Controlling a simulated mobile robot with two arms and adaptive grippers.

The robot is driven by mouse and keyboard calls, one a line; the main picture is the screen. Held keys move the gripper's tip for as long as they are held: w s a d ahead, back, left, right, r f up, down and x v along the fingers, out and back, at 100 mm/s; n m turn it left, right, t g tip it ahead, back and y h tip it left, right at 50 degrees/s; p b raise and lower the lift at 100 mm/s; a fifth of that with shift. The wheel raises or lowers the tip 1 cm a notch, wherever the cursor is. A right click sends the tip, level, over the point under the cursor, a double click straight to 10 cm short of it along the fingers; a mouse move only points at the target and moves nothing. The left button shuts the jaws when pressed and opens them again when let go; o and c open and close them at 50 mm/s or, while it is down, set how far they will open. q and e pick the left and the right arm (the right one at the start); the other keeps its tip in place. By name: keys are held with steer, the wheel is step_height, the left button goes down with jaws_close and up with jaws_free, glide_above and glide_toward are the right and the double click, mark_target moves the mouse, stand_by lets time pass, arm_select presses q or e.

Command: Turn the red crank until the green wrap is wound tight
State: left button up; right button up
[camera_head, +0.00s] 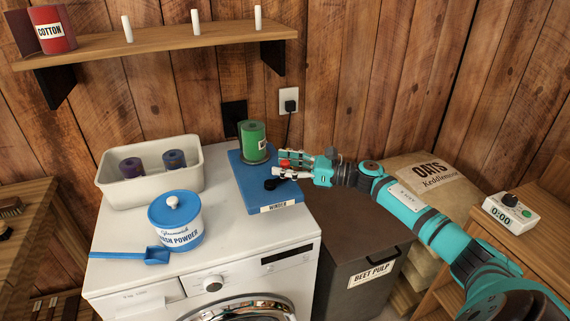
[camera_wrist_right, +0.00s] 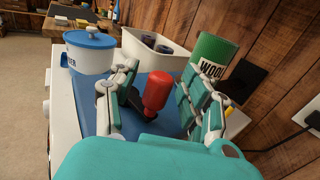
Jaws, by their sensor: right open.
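The green wrap (camera_head: 253,142) stands upright as a roll at the back of the blue winder (camera_head: 247,180) on the white washer. In the right wrist view the green wrap (camera_wrist_right: 213,55) shows a label reading "WOOL". The red crank handle (camera_wrist_right: 156,90) stands up from a black crank arm on the winder. My right gripper (camera_wrist_right: 158,76) is open, with its fingers on either side of the red handle and visible gaps to it. In the head view the fingers partly hide the handle (camera_head: 284,163). My left gripper is not in view.
A cream bin (camera_head: 150,198) with two rolls and a blue-lidded wash powder tub (camera_head: 176,222) stand left of the winder. A blue scoop (camera_head: 155,255) lies at the washer's front. A wall shelf (camera_head: 180,36) hangs above. A beet pulp bin (camera_head: 350,250) stands to the right.

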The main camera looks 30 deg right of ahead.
jaws_close()
